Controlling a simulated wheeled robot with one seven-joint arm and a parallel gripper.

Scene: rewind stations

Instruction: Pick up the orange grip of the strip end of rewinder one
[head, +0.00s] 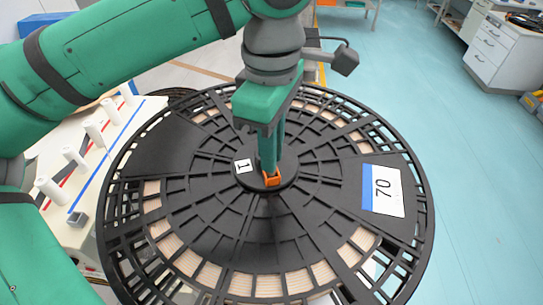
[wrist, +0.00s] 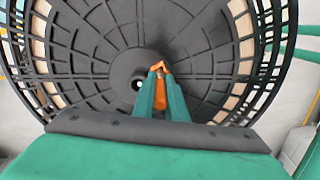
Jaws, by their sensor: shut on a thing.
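The big black reel (head: 300,245) fills the middle of the head view and carries a "1" label near its hub and a "70" label at the right. The orange grip (head: 272,179) shows at the hub, at the tips of my gripper (head: 270,168). In the wrist view the orange grip (wrist: 159,98) sits between the two green fingers of my gripper (wrist: 158,88), which are shut on it. The reel (wrist: 100,60) lies behind it. The fingers hide part of the grip, and I cannot tell whether it touches the hub.
A pale bench (head: 68,225) with several white pegs (head: 74,157) stands at the left. A white drawer cabinet (head: 495,55) stands at the back right. The blue-green floor (head: 470,180) to the right is clear.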

